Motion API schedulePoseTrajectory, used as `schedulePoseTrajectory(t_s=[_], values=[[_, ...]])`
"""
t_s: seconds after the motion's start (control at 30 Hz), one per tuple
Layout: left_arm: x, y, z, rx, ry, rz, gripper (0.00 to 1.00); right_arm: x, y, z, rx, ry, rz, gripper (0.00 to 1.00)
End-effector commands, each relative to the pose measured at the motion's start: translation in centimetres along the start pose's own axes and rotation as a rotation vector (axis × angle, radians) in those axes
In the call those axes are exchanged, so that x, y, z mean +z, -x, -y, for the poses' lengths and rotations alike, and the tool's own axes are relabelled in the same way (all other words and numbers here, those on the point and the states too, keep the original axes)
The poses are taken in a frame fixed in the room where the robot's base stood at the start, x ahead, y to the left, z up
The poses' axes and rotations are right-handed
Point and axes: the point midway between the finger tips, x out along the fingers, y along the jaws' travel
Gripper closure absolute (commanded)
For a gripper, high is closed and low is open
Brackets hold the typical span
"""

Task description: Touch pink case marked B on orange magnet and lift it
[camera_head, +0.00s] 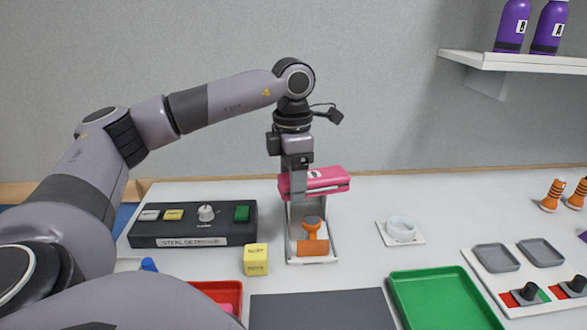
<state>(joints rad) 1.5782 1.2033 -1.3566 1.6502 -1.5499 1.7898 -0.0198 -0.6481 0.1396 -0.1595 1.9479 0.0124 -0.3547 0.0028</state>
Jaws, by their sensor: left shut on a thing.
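The pink case (330,182) carries a small white label with a dark letter too small to read surely. My left gripper (298,184) points down and is shut on the case near its left end. The fingers cover part of the case. The case lies roughly level at the back of a pale stand (291,257); I cannot tell whether it touches the stand. The orange magnet (313,247), with a rounded orange knob part (312,224), sits on the stand in front of and below the case, visibly apart from it. My right gripper is not in view.
A black control box (190,241) stands left of the stand, with a yellow block (256,259) in front. A white ring-shaped piece (401,227) lies to the right. A green tray (445,300), a red tray (222,291) and a dark mat (320,311) lie nearer.

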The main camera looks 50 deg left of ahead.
Motion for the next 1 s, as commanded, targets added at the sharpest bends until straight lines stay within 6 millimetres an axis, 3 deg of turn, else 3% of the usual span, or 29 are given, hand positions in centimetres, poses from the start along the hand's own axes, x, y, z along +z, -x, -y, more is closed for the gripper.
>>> schedulePoseTrajectory(t_s=[0.6,1.0], values=[[-0.1,-5.0,-0.1,0.001,0.007,0.001,0.69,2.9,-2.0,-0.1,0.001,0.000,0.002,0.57],[-0.1,-6.1,-0.1,0.001,0.007,0.000,0.69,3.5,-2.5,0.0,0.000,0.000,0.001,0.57]])
